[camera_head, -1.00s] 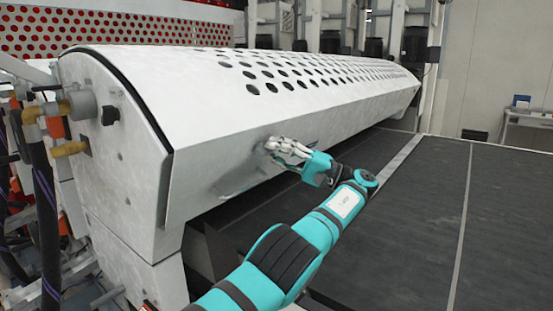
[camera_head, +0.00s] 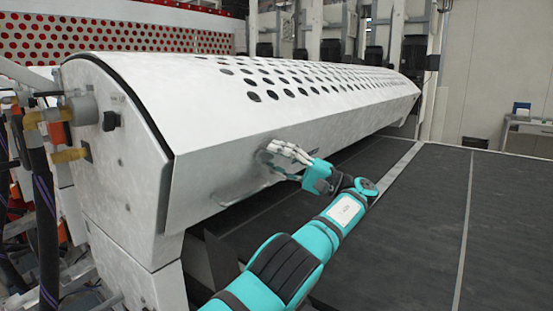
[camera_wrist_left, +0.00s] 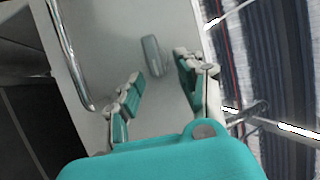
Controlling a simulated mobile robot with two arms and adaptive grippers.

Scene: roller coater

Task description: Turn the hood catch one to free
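The white hood (camera_head: 220,140) of the roller coater lies closed across the head view. A small grey oval tab (camera_wrist_left: 151,55), which looks like the hood catch, sits on the hood's face in the left wrist view. My left gripper (camera_wrist_left: 157,76) is open, its two fingers apart, with the tab just beyond and between the fingertips. I see no contact with it. In the head view the left gripper (camera_head: 282,152) is at the hood's lower front face and hides the tab. My right gripper is not in view.
A bent metal handle bar (camera_wrist_left: 70,60) stands out from the hood, left of the fingers in the wrist view. A dark flat conveyor bed (camera_head: 410,220) stretches below and right of the hood. A black knob (camera_head: 110,120) and hoses are on the hood's left end.

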